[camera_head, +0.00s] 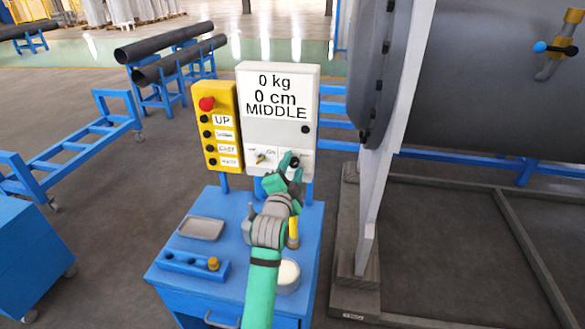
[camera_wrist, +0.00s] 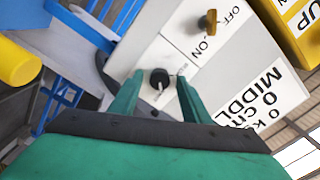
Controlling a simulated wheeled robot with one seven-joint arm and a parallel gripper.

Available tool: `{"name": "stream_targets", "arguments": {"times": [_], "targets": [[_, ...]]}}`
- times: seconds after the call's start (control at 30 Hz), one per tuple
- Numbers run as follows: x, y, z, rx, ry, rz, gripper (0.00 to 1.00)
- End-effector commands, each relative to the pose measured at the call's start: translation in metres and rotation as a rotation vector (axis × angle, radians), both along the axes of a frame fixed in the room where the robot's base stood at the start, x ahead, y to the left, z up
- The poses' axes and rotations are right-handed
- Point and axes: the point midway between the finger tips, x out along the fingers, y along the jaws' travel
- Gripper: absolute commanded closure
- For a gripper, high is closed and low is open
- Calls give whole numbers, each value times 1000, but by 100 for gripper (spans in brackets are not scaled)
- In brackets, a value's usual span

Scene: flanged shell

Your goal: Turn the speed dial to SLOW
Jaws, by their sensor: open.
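The white control box (camera_head: 250,85) shows "0 kg", "0 cm" and "MIDDLE" on its upper face. The speed dial is a small black knob (camera_wrist: 160,77) on the box's lower part, with a thin light pointer; its labels are too hidden to read. In the head view the dial (camera_head: 294,161) is partly covered by my fingers. My gripper (camera_head: 291,167) is open at the box's lower right. In the wrist view its two green fingers stand on either side of the knob, with a gap visible; I cannot tell whether they touch it.
A brass ON/OFF knob (camera_head: 260,157) sits just left of the dial. A yellow button panel (camera_head: 215,125) with a red stop button stands further left. The blue cart (camera_head: 170,275) below holds a grey tray (camera_head: 201,228) and a white round container (camera_head: 287,278). A large flanged shell (camera_head: 480,90) stands right.

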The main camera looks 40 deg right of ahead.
Motion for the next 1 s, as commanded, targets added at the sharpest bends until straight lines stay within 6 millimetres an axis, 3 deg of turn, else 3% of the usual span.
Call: {"name": "stream_targets", "arguments": {"times": [0.23, 0.4, 0.77, 1.0], "targets": [[0, 0, 0, 0, 0, 0, 59], [0, 0, 0, 0, 0, 0, 98], [0, 0, 0, -28, 33, 0, 98], [0, 0, 0, -120, 141, 0, 98]]}}
